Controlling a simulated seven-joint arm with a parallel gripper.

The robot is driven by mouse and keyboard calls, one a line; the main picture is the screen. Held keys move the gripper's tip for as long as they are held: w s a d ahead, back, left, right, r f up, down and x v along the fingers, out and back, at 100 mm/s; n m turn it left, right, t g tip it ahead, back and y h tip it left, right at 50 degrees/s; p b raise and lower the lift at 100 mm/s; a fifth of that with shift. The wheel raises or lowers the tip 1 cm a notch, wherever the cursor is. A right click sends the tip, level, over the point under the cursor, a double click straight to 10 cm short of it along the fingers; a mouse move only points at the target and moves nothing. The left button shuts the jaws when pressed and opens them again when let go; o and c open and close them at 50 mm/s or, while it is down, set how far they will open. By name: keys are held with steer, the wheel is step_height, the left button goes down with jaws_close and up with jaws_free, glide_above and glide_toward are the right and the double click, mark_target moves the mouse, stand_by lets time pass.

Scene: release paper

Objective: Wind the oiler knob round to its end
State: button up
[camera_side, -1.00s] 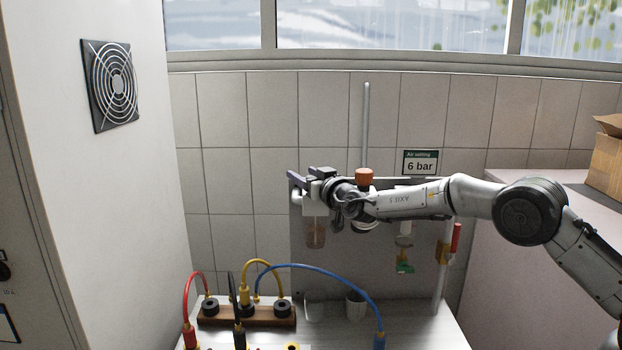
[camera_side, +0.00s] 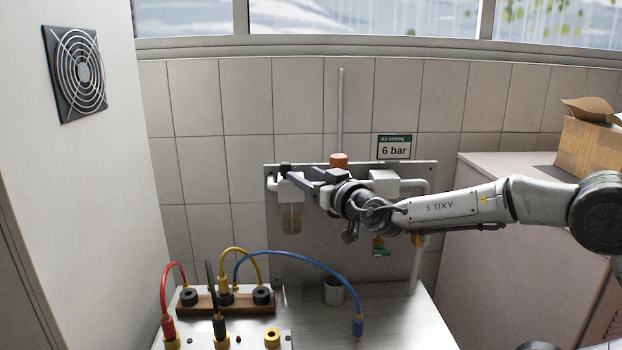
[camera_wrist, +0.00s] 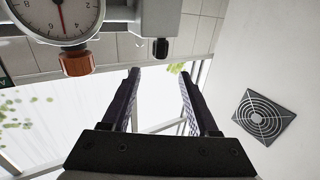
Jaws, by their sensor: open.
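The oiler (camera_side: 291,187) is a pale block at the left of the grey panel, with a brown-tinted clear bowl (camera_side: 291,219) below it. A small black knob (camera_side: 285,168) sits on its top; I take this as the oiler knob. In the wrist view the black knob (camera_wrist: 160,47) appears just beyond the fingertips, in line with the gap between them. My gripper (camera_side: 305,172) is beside the oiler, to its right. Its two dark fingers are apart with nothing between them, also in the wrist view (camera_wrist: 159,73). Touching cannot be told from the side view.
An orange knob (camera_side: 338,160) stands close by, behind my gripper; a gauge (camera_wrist: 58,18) is near it. A "6 bar" sign (camera_side: 394,148) hangs above the panel (camera_side: 330,247). Coloured cables (camera_side: 300,254) arch over the bench below. A cup (camera_side: 334,291) stands there.

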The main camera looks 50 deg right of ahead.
steer(key=shift+s+a, duration=0.2)
steer(key=shift+s, duration=0.35)
